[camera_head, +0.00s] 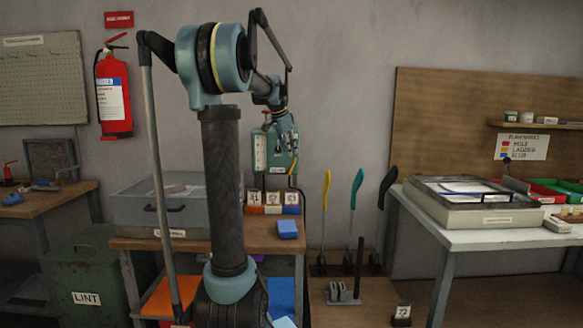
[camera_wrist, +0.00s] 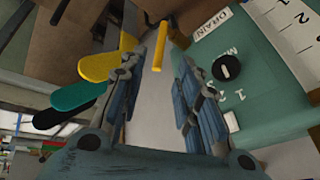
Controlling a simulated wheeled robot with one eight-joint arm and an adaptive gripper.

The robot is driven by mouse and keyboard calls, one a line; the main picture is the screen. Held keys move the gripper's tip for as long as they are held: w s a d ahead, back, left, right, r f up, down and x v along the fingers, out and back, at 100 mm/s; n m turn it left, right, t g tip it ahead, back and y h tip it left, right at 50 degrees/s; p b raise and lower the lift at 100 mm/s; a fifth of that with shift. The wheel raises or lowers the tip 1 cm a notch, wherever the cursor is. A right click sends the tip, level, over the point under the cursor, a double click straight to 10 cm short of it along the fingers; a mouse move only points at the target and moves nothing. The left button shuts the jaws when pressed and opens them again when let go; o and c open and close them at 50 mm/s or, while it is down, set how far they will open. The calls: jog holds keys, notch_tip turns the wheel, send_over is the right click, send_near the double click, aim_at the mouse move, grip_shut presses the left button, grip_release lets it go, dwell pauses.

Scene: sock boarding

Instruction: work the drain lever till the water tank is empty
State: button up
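The teal water tank (camera_head: 276,150) is mounted on the wall above the middle bench, with a pale gauge strip (camera_head: 260,152) on its left face. I cannot make out the water level. The yellow drain lever (camera_head: 293,165) sticks out below the tank's right side. In the wrist view the lever (camera_wrist: 159,48) lies between and just beyond my fingertips, beside the "DRAIN" label (camera_wrist: 213,22). My gripper (camera_head: 286,128) is in front of the tank, open, with a clear gap between its fingers (camera_wrist: 160,66). No finger visibly grips the lever.
A black knob (camera_wrist: 226,67) sits on the tank face near my right finger. Below the tank are numbered blocks (camera_head: 272,202) and a blue block (camera_head: 287,228) on the bench. A grey lidded box (camera_head: 170,210) stands left. Yellow, teal and black paddles (camera_head: 357,190) stand right.

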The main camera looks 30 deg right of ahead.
aim_at(293, 164)
jog(key=x, duration=0.9)
grip_shut()
